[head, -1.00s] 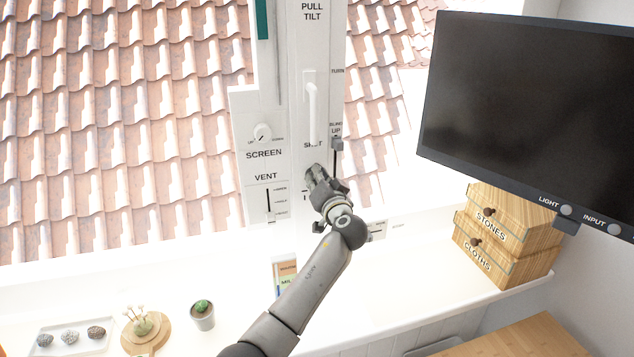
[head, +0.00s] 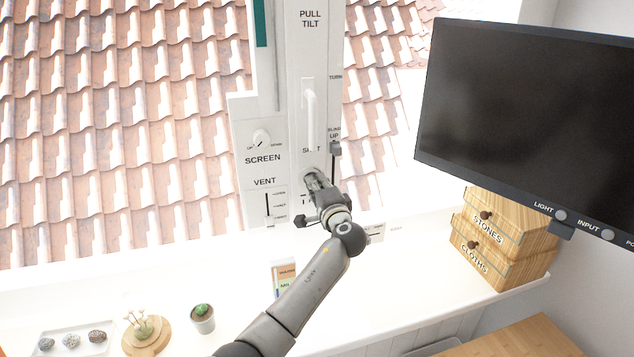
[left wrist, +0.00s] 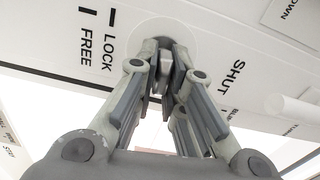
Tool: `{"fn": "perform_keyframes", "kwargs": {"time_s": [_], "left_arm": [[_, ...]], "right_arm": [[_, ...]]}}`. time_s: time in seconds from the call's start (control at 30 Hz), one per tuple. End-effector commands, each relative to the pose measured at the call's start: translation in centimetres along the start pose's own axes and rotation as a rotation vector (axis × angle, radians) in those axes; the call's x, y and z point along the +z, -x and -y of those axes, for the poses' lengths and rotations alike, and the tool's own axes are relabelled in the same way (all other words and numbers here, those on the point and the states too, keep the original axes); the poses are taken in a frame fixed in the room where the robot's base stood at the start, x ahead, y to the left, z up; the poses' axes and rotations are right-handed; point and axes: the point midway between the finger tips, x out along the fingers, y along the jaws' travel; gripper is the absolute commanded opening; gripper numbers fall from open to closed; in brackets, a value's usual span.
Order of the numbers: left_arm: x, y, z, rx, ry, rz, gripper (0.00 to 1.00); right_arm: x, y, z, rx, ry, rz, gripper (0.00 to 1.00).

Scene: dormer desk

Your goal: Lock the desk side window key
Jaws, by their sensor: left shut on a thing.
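The window key (left wrist: 165,72) is a small grey piece on a white round plate (left wrist: 160,28) in the window frame, below the SHUT label. The printed marks LOCK (left wrist: 107,53) and FREE (left wrist: 86,46) are beside the plate in the left wrist view. My left gripper (left wrist: 165,68) is shut on the key, with its fingers on both sides. In the head view, my left gripper (head: 313,182) covers the key against the white frame. Which mark the key points to cannot be told. My right gripper is not in view.
The white window handle (head: 312,120) hangs just above my left gripper. The VENT slider (head: 269,207) is to the left and the blind slider (head: 335,148) to the right. A monitor (head: 520,115) and wooden drawers (head: 500,240) stand farther right. A cactus pot (head: 203,320) stands on the sill.

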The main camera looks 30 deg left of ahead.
Motion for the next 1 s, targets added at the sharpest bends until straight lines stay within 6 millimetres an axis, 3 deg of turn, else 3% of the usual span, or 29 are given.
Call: {"fn": "perform_keyframes", "kwargs": {"time_s": [0.3,0.77,0.8,0.93,1.0], "left_arm": [[-0.02,0.01,-0.14,0.001,-0.095,-0.001,0.0],[-0.01,0.02,-0.2,0.001,-0.106,-0.001,0.0],[-0.01,0.02,-0.2,0.001,-0.106,-0.001,0.13],[-0.01,0.01,-0.18,0.001,-0.105,-0.001,0.3],[0.0,0.01,-0.17,0.001,-0.105,-0.001,0.31]], "right_arm": [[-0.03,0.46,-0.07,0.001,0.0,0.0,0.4],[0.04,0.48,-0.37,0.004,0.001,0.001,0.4],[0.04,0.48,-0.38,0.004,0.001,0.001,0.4],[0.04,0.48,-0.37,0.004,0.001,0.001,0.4],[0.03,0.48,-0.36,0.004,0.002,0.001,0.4]]}}
